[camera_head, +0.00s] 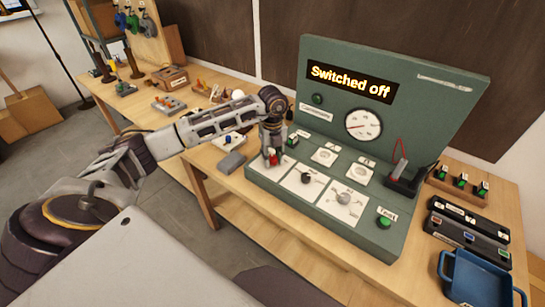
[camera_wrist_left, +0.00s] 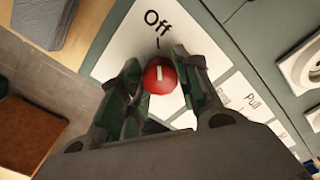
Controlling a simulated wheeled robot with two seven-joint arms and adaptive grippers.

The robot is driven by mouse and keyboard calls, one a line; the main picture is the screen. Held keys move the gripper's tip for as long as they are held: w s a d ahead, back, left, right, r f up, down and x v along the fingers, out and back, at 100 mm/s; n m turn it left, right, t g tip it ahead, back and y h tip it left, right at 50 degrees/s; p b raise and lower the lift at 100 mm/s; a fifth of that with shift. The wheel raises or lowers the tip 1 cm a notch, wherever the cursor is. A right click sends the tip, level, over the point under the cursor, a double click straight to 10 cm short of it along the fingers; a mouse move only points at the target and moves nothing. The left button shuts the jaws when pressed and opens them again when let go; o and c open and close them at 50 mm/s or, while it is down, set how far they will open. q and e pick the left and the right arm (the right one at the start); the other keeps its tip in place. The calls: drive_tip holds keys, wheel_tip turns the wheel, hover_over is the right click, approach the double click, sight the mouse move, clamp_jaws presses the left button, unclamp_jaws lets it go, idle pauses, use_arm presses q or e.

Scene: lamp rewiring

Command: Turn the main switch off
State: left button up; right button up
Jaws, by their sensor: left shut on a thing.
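The main switch is a round red knob (camera_wrist_left: 160,75) with a white pointer line on a white plate at the left end of the green test panel (camera_head: 455,100). In the wrist view its pointer faces the tick mark under the word "Off" (camera_wrist_left: 156,18). My left gripper (camera_head: 271,157) reaches down onto the knob, which is mostly hidden in the head view. Its fingers (camera_wrist_left: 160,85) are shut on the knob from both sides. The panel's display (camera_head: 350,85) reads "Switched off". My right gripper is not in view.
On the panel are a black knob (camera_head: 306,178), a grey knob (camera_head: 344,197), a green button (camera_head: 384,222) and a round gauge (camera_head: 363,125). A grey block (camera_head: 231,162) lies left of the panel. A blue tray (camera_head: 480,276) stands at the right.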

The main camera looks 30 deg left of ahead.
sight(272, 157)
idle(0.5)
use_arm(q)
drive_tip(key=o, duration=1)
drive_tip(key=shift+r, duration=0.1)
wheel_tip(272, 157, up, 12)
drive_tip(key=shift+s, duration=0.1)
idle(0.8)
